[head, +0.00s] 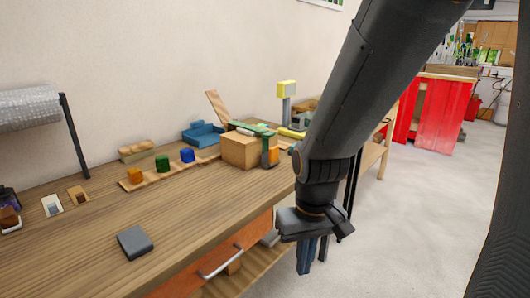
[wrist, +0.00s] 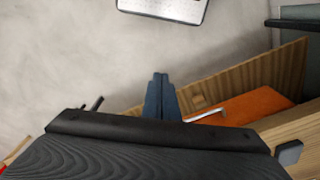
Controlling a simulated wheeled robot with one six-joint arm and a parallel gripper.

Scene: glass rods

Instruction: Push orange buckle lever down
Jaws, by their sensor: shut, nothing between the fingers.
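A light brown box (head: 238,152) stands on the wooden workbench (head: 190,215) in the head view. A green strap (head: 250,128) runs over its top, and an orange piece (head: 273,156), which looks like the buckle lever, is at its right side. Whether this lever is up or down is too small to tell. My gripper (head: 306,268) hangs in front of the bench, right of the orange drawer front and apart from the box. In the wrist view my gripper (wrist: 160,78) has its dark blue fingers together and empty. The box is not visible there.
Orange, green and blue blocks (head: 162,163) stand on a wooden strip left of the box. A blue tray (head: 203,134) is behind them. A grey block (head: 134,242) lies near the bench's front. The orange drawer front (wrist: 252,106) has a pale handle (wrist: 206,117). Open floor lies right.

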